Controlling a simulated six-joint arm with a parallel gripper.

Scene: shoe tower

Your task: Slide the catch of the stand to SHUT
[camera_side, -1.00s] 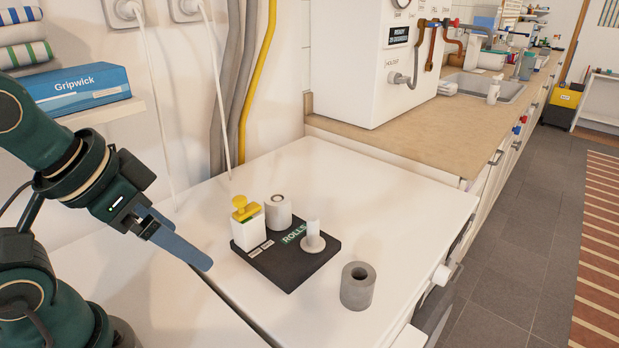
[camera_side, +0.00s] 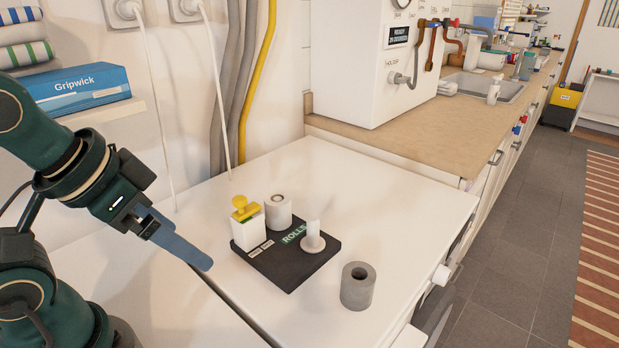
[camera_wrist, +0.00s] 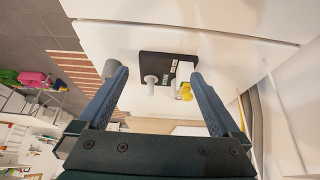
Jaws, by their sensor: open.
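The stand is a black square base (camera_side: 290,272) marked ROLLS, lying on the white top. Its catch is a yellow knob piece (camera_side: 242,208) on a white block (camera_side: 248,234) at the base's left corner. A post with a round foot (camera_side: 313,240) stands at the right of the base. A whitish roll (camera_side: 279,212) stands at the back corner. My gripper (camera_side: 205,262) is open and empty, left of the stand and apart from it. In the wrist view, the base (camera_wrist: 166,66) and yellow catch (camera_wrist: 186,92) show between my two fingers (camera_wrist: 160,98).
A grey roll (camera_side: 358,286) stands alone on the white top (camera_side: 390,215), right of the stand. A white machine (camera_side: 365,70) stands on the wooden counter behind. Cables hang down the wall at the back left. The white top is otherwise clear.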

